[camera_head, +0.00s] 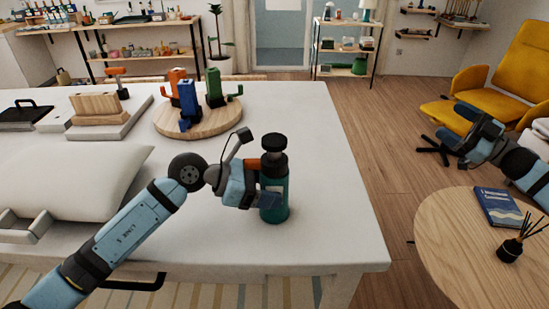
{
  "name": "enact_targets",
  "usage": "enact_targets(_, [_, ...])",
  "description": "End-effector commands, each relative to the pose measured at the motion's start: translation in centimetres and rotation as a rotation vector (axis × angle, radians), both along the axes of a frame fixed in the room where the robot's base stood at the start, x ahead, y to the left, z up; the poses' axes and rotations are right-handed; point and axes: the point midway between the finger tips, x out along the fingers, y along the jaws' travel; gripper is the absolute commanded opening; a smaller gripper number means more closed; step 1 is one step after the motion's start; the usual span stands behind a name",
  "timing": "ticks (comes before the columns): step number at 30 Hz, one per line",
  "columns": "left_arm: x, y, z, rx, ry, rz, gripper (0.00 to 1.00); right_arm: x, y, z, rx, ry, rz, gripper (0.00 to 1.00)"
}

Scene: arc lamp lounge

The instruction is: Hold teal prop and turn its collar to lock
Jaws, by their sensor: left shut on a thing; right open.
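The teal prop (275,196) is an upright cylinder with a dark collar (274,142) and a black knob on top. It stands on the white table near its right front part. My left gripper (268,190) comes from the left and is shut on the teal body, below the collar. Its fingers partly cover the prop's side. My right gripper (467,121) is open and empty at the right, well away from the prop and out past the table's edge. Whether the collar is locked cannot be told.
A round wooden board (215,122) holding blue, orange and green objects stands behind the prop. A grey cushion (75,180) lies on the left. A round wooden side table (450,240) with a book (497,207) and reed diffuser (510,249) is at the lower right.

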Motion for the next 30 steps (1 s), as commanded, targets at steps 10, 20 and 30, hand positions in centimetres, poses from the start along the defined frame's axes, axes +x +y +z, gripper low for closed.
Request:
enact_targets(10, [0.0,0.0,0.1,-0.001,-0.001,0.000,0.21,-1.8,-10.4,16.1,0.130,-0.110,0.199,0.81])
enact_targets(20, [0.0,0.0,0.1,-0.002,-0.001,0.000,0.21,-1.4,-5.5,16.2,0.169,-0.022,0.409,0.81])
enact_targets(30, [0.0,0.0,0.1,-0.001,-0.001,0.000,0.21,-1.3,15.2,6.4,0.071,0.286,0.749,0.81])
